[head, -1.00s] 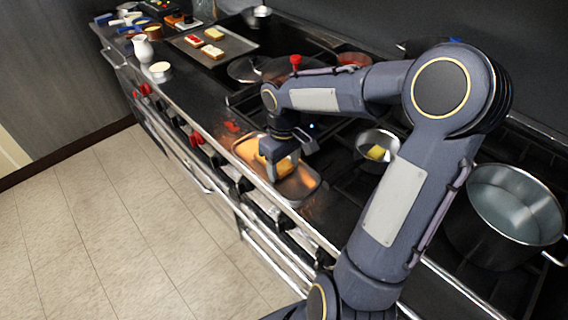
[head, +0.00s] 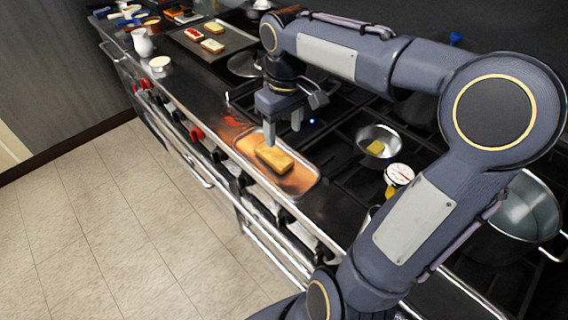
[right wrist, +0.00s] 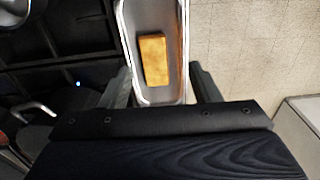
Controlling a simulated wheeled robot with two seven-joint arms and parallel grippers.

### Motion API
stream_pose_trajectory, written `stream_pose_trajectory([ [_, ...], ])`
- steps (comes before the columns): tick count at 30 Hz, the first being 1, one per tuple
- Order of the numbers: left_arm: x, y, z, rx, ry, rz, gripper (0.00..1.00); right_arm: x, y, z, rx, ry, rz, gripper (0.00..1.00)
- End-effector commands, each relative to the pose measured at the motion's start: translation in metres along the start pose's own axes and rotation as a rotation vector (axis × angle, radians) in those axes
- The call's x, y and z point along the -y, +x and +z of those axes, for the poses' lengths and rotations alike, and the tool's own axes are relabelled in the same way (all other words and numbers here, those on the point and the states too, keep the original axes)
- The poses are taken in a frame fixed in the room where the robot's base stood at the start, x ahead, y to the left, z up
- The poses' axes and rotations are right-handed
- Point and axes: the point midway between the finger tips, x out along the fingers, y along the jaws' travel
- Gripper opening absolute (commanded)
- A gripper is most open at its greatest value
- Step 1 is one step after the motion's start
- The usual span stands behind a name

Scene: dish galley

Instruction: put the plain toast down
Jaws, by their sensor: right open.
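The plain toast (head: 273,157) is a golden-brown slab lying flat in a shallow metal tray (head: 305,182) at the stove's front edge. In the right wrist view the toast (right wrist: 154,61) lies inside the tray (right wrist: 133,48), clear of the jaws. My right gripper (head: 283,138) is open and empty, just above and behind the toast, with its fingers apart from it. In the right wrist view its two fingers (right wrist: 164,88) stand wide apart. My left gripper is not in view.
A sheet tray (head: 228,42) with several topped toasts is further back. A white pitcher (head: 143,43) and a small round cup (head: 159,65) stand near the front edge. A small pan (head: 379,146) with a yellow piece and a large pot (head: 527,215) are to the right.

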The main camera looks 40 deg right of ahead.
Motion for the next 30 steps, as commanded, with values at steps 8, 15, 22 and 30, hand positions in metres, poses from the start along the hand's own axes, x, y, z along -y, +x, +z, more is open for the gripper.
stream_pose_trajectory([
  [8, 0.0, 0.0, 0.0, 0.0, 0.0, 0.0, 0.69, 0.074, 0.02, 0.091, -0.273, 0.112, -0.142, 0.56],
  [15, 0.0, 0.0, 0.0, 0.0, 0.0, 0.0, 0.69, 0.115, 0.051, 0.13, -0.432, 0.211, -0.318, 0.56],
  [22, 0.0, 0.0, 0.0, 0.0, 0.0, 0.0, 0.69, 0.12, 0.056, 0.134, -0.448, 0.225, -0.342, 0.56],
  [30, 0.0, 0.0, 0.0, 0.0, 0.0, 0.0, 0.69, 0.119, 0.055, 0.134, -0.447, 0.224, -0.34, 0.56],
])
